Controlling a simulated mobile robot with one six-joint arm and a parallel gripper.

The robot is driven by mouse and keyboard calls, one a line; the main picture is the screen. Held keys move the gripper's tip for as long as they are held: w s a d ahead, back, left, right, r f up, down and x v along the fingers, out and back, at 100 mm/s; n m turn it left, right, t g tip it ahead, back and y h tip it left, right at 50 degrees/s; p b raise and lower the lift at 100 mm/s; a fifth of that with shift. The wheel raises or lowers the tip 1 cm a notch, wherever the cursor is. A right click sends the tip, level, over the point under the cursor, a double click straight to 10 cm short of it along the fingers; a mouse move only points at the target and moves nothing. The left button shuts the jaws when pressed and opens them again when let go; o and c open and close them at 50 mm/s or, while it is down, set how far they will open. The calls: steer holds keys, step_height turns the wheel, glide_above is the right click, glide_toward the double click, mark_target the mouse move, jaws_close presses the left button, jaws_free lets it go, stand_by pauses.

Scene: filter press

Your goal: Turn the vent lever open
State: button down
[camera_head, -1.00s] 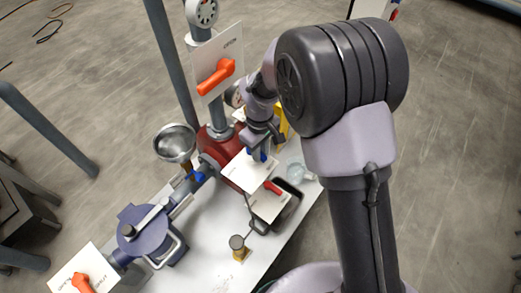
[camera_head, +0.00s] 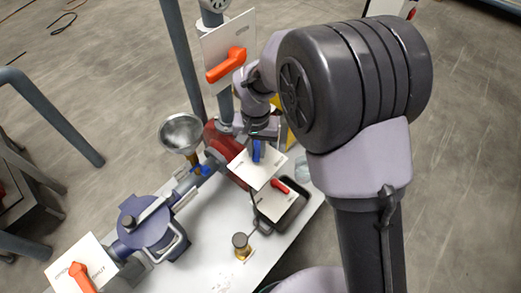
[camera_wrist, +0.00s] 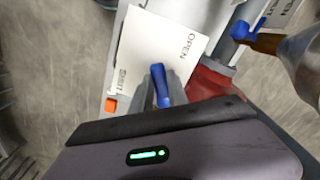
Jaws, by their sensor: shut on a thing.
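The blue lever (camera_head: 256,152) stands on a white plate (camera_head: 266,172) beside the red pipe body. In the wrist view the lever (camera_wrist: 161,86) lies between my two grey fingers, and its plate (camera_wrist: 150,45) reads OPEN at the upper right and, less clearly, SHUT at the lower left. The lever's upper end points between these two words. My gripper (camera_wrist: 163,88) is shut on the lever; in the head view my gripper (camera_head: 258,140) comes down on it from above. The lever's pivot is hidden by my gripper.
A red lever (camera_head: 279,187) on a white plate lies low by a black tray (camera_head: 284,217). Orange levers sit on plates at the top (camera_head: 227,65) and lower left (camera_head: 82,278). A metal funnel (camera_head: 181,132) and brass-coloured cup (camera_head: 241,246) are near. Another blue handle (camera_wrist: 241,31) shows close by.

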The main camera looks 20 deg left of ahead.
steer(key=shift+w+a+m+b, duration=0.1)
steer(key=shift+a+m+b, duration=0.25)
steer(key=shift+m, duration=0.75)
steer(key=shift+a+m+b, duration=0.25)
steer(key=shift+a+m, duration=0.2)
steer(key=shift+m, duration=0.65)
steer(key=shift+w+a+m+b, duration=0.1)
steer(key=shift+a+m+b, duration=0.25)
steer(key=shift+m, duration=0.75)
steer(key=shift+a, duration=0.1)
steer(key=c, duration=1.3)
jaws_free()
step_height(320, 180, up, 18)
steer(key=p, duration=0.5)
steer(key=shift+f, duration=0.25)
